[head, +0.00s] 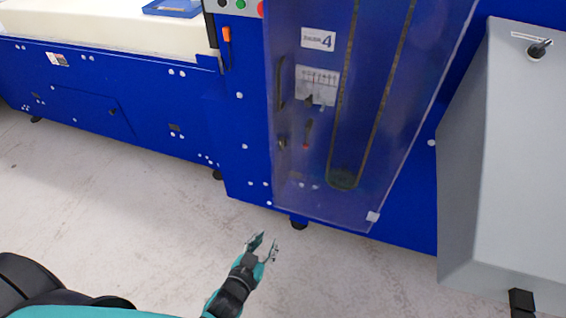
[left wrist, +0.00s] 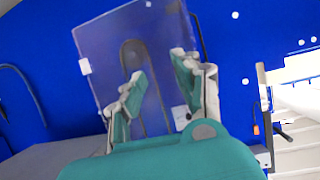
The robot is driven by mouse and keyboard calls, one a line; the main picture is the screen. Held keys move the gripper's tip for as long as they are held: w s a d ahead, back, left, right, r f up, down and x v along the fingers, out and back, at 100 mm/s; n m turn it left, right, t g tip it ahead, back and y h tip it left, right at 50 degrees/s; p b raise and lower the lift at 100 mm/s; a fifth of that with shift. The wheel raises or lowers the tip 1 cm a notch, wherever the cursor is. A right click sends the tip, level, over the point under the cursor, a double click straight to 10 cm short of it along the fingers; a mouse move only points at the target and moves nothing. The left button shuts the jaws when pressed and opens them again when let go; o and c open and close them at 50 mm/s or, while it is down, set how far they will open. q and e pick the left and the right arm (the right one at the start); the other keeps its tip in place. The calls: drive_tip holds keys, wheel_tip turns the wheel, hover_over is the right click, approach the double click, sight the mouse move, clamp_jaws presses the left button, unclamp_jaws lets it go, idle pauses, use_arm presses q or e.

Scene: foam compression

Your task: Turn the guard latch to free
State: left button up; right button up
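A clear guard (head: 385,120) covers the front of the blue machine, with a dark belt loop behind it. A small dark knob (head: 282,143) sits at its left edge, perhaps the guard latch; its setting is too small to read. A dark vertical handle (head: 281,84) is above it. My left gripper (head: 265,243) is open and empty, below and in front of the guard, apart from it. In the left wrist view my open gripper (left wrist: 158,70) faces the clear guard (left wrist: 105,45). My right gripper is not in view.
A grey cabinet (head: 500,150) with a small dark switch (head: 540,48) stands at the right. A long blue machine bed (head: 100,100) carrying cream foam (head: 110,25) runs left. The pale floor (head: 130,220) in front is clear.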

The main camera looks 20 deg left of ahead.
sight(280, 146)
use_arm(q)
wheel_tip(280, 146, up, 17)
drive_tip(key=w+a+t+b, duration=0.2)
drive_tip(key=a+t+b, duration=0.1)
drive_tip(key=t, duration=0.2)
drive_tip(key=shift+n+y, duration=0.4)
drive_tip(key=w, duration=0.5)
drive_tip(key=w+p, duration=0.1)
drive_tip(key=w, duration=0.5)
drive_tip(key=w+d+p, duration=0.1)
drive_tip(key=w, duration=0.5)
drive_tip(key=shift+w+f, duration=0.15)
drive_tip(key=shift+f, duration=0.05)
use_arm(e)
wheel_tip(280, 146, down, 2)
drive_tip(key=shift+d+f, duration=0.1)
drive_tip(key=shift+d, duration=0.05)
use_arm(q)
clamp_jaws()
